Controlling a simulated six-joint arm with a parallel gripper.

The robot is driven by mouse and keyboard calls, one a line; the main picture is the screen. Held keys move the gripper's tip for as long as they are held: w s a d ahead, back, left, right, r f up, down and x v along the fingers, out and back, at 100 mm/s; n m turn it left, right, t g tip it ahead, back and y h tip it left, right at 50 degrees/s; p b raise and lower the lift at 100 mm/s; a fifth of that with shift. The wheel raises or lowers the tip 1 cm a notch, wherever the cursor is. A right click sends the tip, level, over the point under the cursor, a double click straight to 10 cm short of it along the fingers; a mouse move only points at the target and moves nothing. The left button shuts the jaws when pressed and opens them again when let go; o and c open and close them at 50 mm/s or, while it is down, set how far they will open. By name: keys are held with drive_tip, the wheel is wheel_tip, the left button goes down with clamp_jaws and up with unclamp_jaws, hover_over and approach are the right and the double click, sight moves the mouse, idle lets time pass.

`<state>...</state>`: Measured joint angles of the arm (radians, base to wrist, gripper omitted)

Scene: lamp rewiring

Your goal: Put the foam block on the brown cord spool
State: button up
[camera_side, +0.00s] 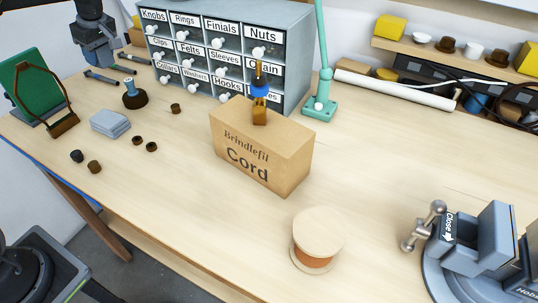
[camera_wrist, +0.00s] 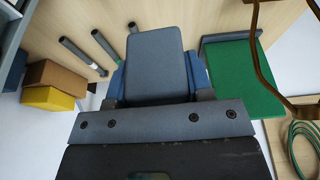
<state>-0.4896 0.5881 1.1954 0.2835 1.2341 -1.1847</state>
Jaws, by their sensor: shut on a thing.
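The foam block (camera_wrist: 157,62) is a dark grey block with rounded corners, seen close up in the wrist view. My gripper (camera_wrist: 158,78) is shut on it, with a blue finger on each side. In the side view my gripper (camera_side: 100,55) is at the upper left, over the back left of the bench; the block is hard to tell from the gripper there. The brown cord spool (camera_side: 316,258) stands upright at the front middle, with pale wooden flanges and brown cord between. Its top is bare, and my gripper is far from it.
A cardboard Cord box (camera_side: 261,158) stands between my gripper and the spool. A labelled drawer cabinet (camera_side: 215,50) and green lamp stand (camera_side: 321,85) are behind. A vise (camera_side: 480,245) is at right. Metal rods (camera_wrist: 78,56) and a green panel (camera_wrist: 232,80) lie near my gripper.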

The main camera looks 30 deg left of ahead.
drive_tip(key=w+d+r+m+t, duration=0.1)
drive_tip(key=w+d+r+m, duration=0.2)
drive_tip(key=d, duration=1)
drive_tip(key=d+r+m+t, duration=0.1)
drive_tip(key=d+r+m, duration=0.25)
drive_tip(key=d, duration=0.95)
drive_tip(key=s+d+r+m+h, duration=0.1)
drive_tip(key=s+d+r, duration=0.1)
drive_tip(key=d, duration=0.4)
drive_tip(key=s+d+r+m, duration=0.2)
drive_tip(key=d, duration=0.4)
drive_tip(key=m+t+h, duration=0.2)
drive_tip(key=m, duration=0.7)
hover_over(324, 221)
drive_tip(key=s, duration=0.1)
drive_tip(key=f, duration=0.9)
drive_tip(key=shift+a+f, duration=0.25)
drive_tip(key=shift+f, duration=0.1)
drive_tip(key=shift+s+d+f, duration=0.1)
drive_tip(key=shift+d, duration=0.05)
drive_tip(key=shift+f, duration=2.05)
